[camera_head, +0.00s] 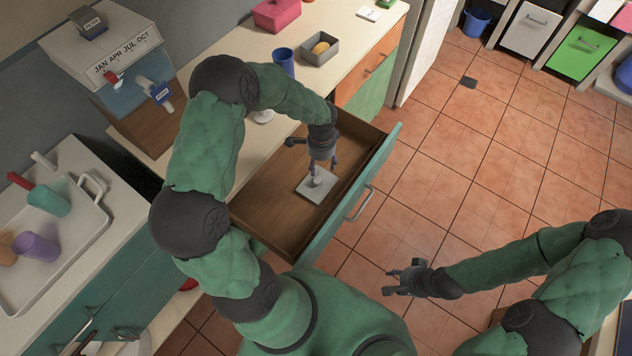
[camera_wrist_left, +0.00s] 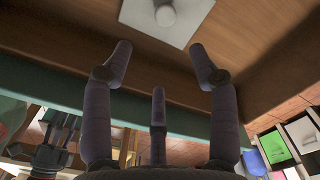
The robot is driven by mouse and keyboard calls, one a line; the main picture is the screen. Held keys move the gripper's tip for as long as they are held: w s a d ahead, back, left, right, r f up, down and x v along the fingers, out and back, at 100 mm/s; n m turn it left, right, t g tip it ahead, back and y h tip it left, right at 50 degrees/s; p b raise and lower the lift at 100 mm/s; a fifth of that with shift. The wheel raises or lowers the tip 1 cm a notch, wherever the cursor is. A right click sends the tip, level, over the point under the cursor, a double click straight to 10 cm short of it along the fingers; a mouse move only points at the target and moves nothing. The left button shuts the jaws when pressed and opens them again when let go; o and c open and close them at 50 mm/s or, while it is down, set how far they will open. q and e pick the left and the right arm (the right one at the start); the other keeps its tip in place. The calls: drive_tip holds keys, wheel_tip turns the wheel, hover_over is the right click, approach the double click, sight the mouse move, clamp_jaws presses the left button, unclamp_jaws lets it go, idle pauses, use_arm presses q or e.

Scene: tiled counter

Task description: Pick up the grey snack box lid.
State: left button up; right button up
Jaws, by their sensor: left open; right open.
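The grey lid (camera_head: 313,187) is a flat, light grey square with a round knob on top. It lies on the wooden bottom of the open drawer (camera_head: 262,208). In the left wrist view the lid (camera_wrist_left: 190,22) and its knob show at the top edge, partly cut off and beyond my fingertips. My left gripper (camera_head: 321,163) is open and points down into the drawer, just above the lid. In the left wrist view its fingers (camera_wrist_left: 158,70) are spread with nothing between them. My right gripper (camera_head: 398,280) is open and empty, over the floor in front of the drawer.
The drawer front (camera_head: 352,205) stands out over the tiled floor, and its walls surround the lid. On the counter behind are a blue cup (camera_head: 284,60), a grey box (camera_head: 335,50) with a yellowish item in it, and a pink box (camera_head: 276,14). A white tray (camera_head: 75,240) holds cups at left.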

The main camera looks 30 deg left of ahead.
sight(318, 179)
use_arm(q)
drive_tip(key=f+b, duration=0.1)
drive_tip(key=f, duration=0.1)
drive_tip(key=f+b, duration=0.1)
drive_tip(key=f, duration=0.2)
drive_tip(key=a+f+b, duration=0.1)
drive_tip(key=f, duration=0.2)
drive_tip(key=shift+w, duration=0.4)
drive_tip(key=f+b, duration=0.1)
drive_tip(key=f, duration=0.1)
drive_tip(key=f+b, duration=0.1)
drive_tip(key=f, duration=0.2)
drive_tip(key=shift+s+a+b, duration=0.15)
drive_tip(key=shift+s+b, duration=0.05)
drive_tip(key=shift+b, duration=0.2)
drive_tip(key=c, duration=1.1)
